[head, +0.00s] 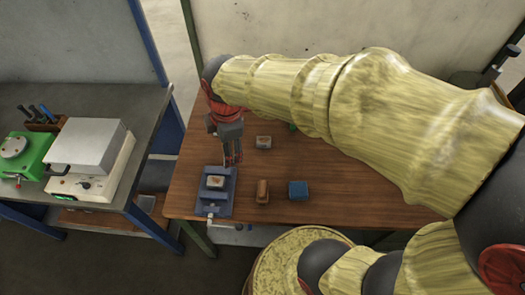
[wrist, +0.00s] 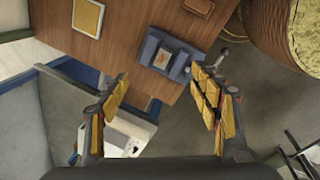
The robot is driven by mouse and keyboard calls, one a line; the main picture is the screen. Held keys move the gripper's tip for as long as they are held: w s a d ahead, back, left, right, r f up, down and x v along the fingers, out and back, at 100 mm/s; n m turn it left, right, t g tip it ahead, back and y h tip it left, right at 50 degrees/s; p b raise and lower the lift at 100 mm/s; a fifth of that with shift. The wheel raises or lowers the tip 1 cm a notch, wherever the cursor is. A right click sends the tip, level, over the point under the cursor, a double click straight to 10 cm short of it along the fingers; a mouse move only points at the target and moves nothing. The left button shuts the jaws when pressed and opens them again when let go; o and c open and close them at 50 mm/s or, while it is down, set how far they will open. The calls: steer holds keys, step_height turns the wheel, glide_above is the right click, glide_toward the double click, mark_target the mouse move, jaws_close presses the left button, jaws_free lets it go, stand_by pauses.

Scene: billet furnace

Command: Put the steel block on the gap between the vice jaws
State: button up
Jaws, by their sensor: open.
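The blue vice (head: 226,207) stands at the table's front left. A pale steel-grey block (head: 216,182) with a brownish patch on top sits over its jaws, looking flat. In the wrist view the vice (wrist: 150,47) and this block (wrist: 162,58) show ahead of the fingers. My gripper (head: 232,160) points down just beyond the vice, at its far right side. In the wrist view my gripper (wrist: 160,76) has its fingers wide apart with nothing between them. It is clear of the block. The gap under the block is hidden.
On the wooden table (head: 330,185) are a copper-brown block (head: 262,191), a blue block (head: 298,190) and another pale block (head: 263,142). A grey bench at left holds a white-and-grey device (head: 88,150) and a green machine (head: 25,152). A round drum (head: 290,260) stands in front.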

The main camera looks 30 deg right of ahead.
steer(key=s+d+r+m+t, duration=0.1)
steer(key=s+d+r+m, duration=0.1)
steer(key=s+r+m, duration=0.2)
steer(key=s+d+r+m+t, duration=0.2)
steer(key=s+r+m, duration=0.2)
steer(key=s+m, duration=0.4)
steer(key=shift+d+m, duration=0.3)
steer(key=shift+m, duration=2)
steer(key=shift+w, duration=0.1)
